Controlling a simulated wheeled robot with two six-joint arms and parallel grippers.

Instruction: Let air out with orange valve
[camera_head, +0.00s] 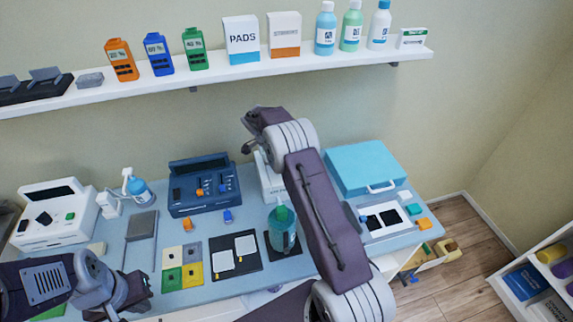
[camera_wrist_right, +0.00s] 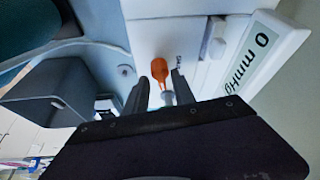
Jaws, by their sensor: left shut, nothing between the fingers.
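The orange valve (camera_wrist_right: 159,70) shows in the right wrist view on the front of a white device, whose display (camera_wrist_right: 258,52) reads 0 mmHg. My right gripper (camera_wrist_right: 160,86) has its fingers apart, one on each side of the valve's lower end, with small gaps visible. In the head view the white device (camera_head: 268,178) is partly hidden behind my right arm, and the valve cannot be made out. My left gripper (camera_head: 128,298) is shut and empty over the front left of the table.
The blue-grey table (camera_head: 150,222) carries a dark blue console (camera_head: 203,186), a green-liquid bottle (camera_head: 283,232), a turquoise case (camera_head: 362,168) and a white machine (camera_head: 53,213). A wall shelf (camera_head: 120,88) with bottles and boxes runs above. In the wrist view, a grey box (camera_wrist_right: 45,98) stands left of the gripper.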

